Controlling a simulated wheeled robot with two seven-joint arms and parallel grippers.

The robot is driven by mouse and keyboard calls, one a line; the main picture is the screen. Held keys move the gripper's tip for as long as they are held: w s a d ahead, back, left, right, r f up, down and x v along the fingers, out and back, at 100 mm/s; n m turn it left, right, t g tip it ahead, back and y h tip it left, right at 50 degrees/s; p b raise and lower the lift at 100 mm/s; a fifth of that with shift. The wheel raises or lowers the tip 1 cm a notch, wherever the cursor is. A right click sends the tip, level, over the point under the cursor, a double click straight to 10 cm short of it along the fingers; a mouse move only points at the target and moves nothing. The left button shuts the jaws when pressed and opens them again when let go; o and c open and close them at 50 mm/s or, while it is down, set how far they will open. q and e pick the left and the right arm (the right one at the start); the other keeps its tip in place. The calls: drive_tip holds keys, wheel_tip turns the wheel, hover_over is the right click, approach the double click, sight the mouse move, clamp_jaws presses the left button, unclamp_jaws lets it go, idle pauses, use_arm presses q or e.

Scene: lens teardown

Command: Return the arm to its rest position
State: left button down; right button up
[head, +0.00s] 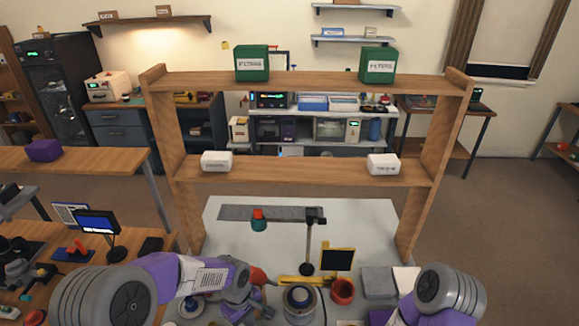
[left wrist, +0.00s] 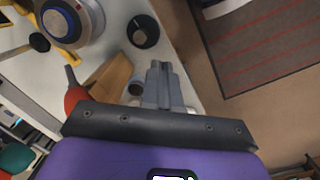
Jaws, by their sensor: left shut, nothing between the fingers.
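My left arm comes in from the left in the head view and bends down at the workbench's front edge. My left gripper (head: 264,311) is low in the picture and partly hidden by the arm. In the left wrist view the left gripper's grey fingers (left wrist: 160,82) are together with nothing between them, over the bench edge. My right arm shows only as a grey and purple link at the lower right of the head view; its gripper is out of view.
The pale workbench (head: 375,225) carries a round blue-ringed device (head: 299,297), a red cup (head: 342,291) and a small yellow-framed screen (head: 337,260). A wooden shelf frame (head: 300,172) stands over it with white boxes and green filter boxes. A black round part (left wrist: 143,31) lies near the fingers.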

use_arm(q)
drive_tip(key=s+f+m+h+b, duration=0.1)
drive_tip(key=s+f+m+b, duration=0.2)
drive_tip(key=f, duration=1.1)
drive_tip(key=s+d+f+m+h+b, duration=0.1)
drive_tip(key=s+f+m+b, duration=0.3)
drive_tip(key=f, duration=1.1)
drive_tip(key=s+h+b, duration=0.1)
drive_tip(key=s+b, duration=0.2)
drive_tip(key=s, duration=0.3)
drive_tip(key=shift+s+d+f+t, duration=0.15)
drive_tip(key=shift+s+f+t, duration=0.15)
drive_tip(key=shift+s+t, duration=0.1)
use_arm(e)
wheel_tip(320, 180, down, 11)
drive_tip(key=shift+w+f, duration=0.15)
drive_tip(key=shift+w, duration=0.05)
